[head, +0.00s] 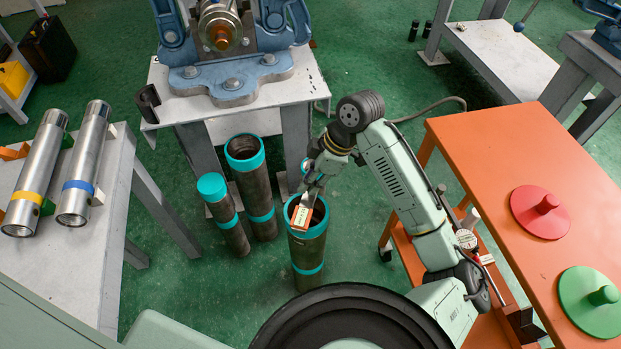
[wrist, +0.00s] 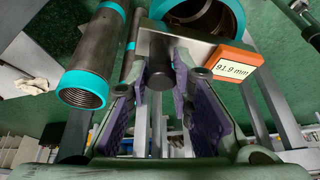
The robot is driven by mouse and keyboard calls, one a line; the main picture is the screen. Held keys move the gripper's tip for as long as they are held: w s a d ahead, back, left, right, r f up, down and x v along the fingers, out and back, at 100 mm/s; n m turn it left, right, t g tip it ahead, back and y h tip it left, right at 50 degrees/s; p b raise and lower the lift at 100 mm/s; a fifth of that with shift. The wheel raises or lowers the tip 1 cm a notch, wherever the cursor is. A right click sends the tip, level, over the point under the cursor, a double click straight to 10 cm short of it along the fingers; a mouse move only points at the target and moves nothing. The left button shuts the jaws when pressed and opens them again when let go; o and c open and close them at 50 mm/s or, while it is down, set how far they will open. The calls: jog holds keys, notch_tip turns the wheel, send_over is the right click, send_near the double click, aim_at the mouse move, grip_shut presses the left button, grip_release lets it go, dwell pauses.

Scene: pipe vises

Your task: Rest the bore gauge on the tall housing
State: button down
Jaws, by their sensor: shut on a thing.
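My gripper (head: 317,185) is shut on the bore gauge, an orange block (head: 303,218) on a grey metal bar. In the wrist view the fingers (wrist: 162,72) close around the gauge's dark stem, and its orange end (wrist: 232,67) reads 91.9 mm. Three dark housings with teal bands stand on the floor: a wide open one (head: 259,202), a narrower one with a teal top (head: 233,232), and an open one (head: 308,252) at right. The gauge appears over the right one's mouth; contact cannot be told. I cannot tell surely which is the tall housing.
A grey stand with a blue vise (head: 230,85) is behind the housings. A grey table (head: 95,235) with two metal cylinders is at left. An orange table (head: 500,150) with red and green discs is at right. Green floor is clear left of the housings.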

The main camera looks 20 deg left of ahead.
jog(key=shift+f+b, duration=0.3)
jog(key=shift+f, duration=0.05)
dwell(0.3)
jog(key=c, duration=1.3)
grip_release()
jog(key=shift+c, duration=0.2)
jog(key=shift+r, duration=0.1)
jog(key=shift+r+p, duration=2.7)
jog(key=shift+r, duration=0.75)
